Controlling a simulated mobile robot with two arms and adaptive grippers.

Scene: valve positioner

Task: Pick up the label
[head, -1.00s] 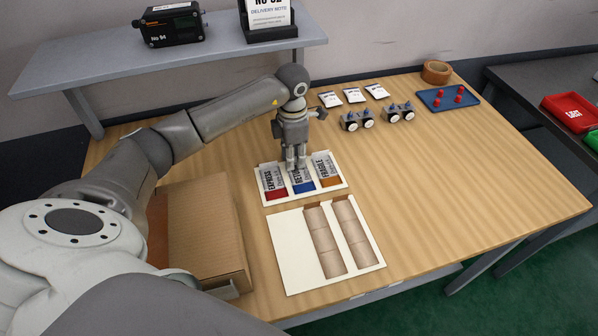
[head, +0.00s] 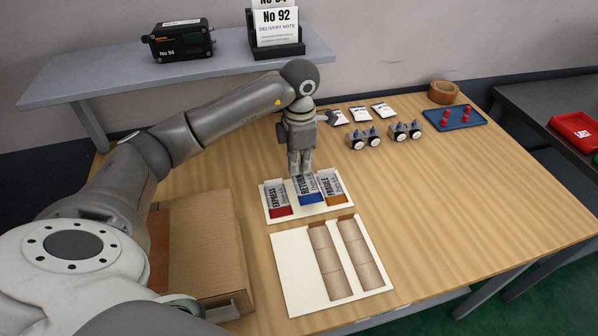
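A white label tray (head: 268,215) on the wooden table holds a red EXPRESS label (head: 278,202) at left and an orange FRAGILE label (head: 332,190) at right. Between them is the blue RETURN label (head: 309,191), which sits slightly higher in the picture than its neighbours. My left gripper (head: 300,173) points down at the back end of the blue label. Its fingers are close together and appear shut on that label; they hide its back end. My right gripper is not in view.
A cream board (head: 290,270) with two brown columns lies in front of the tray. A cardboard box (head: 205,245) stands at left. White packets (head: 360,114), small valve units (head: 364,138), a blue tray (head: 467,116) and a tape roll (head: 443,92) are behind. The table's right side is clear.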

